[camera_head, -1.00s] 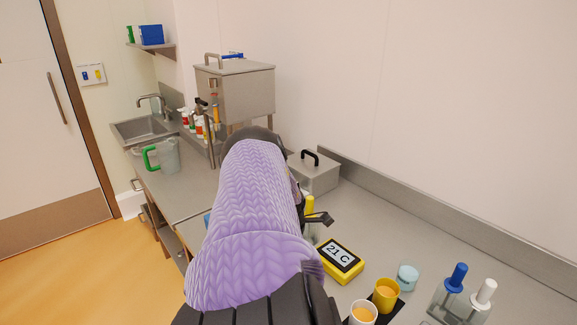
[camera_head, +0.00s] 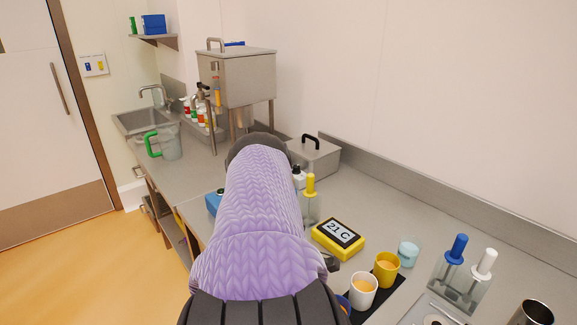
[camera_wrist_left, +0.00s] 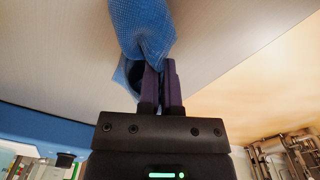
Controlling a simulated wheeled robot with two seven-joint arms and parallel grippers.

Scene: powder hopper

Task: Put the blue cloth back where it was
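The blue cloth (camera_wrist_left: 145,35) shows in the left wrist view as a bunched, textured piece at the top of the picture. My left gripper (camera_wrist_left: 160,68) is shut on it, with the cloth pinched at the purple fingertips. Part of the cloth spreads left of the fingers. My right gripper does not show clearly in any view.
The hopper (camera_head: 237,80), a lidded steel box (camera_head: 316,157) and a green-handled jug (camera_head: 166,142) stand farther back.

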